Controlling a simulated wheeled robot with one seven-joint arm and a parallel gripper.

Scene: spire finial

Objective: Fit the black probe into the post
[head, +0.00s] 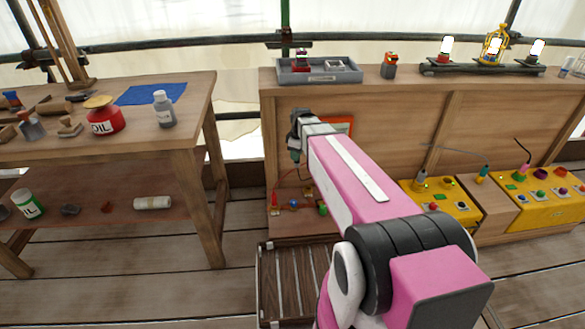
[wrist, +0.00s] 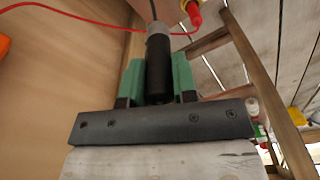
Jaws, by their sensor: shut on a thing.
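The black probe (wrist: 158,70) is a dark cylinder with a grey collar at its far end and a thin dark piece beyond. In the wrist view my gripper (wrist: 157,82) is shut on it, with a green finger on each side. In the head view my gripper (head: 296,153) hangs in front of the wooden panel at the left end of the bench, and the probe cannot be made out there. Small coloured fittings, including a blue one (head: 293,203) and a green one (head: 322,209), stand low below it. I cannot tell which is the post.
A red probe (head: 275,200) stands at the left of the fittings; its red wire (wrist: 85,17) crosses the wrist view. An orange device (head: 340,125) is partly behind my arm. Yellow control boxes (head: 440,200) stand to the right. A slatted platform (head: 285,285) lies in front.

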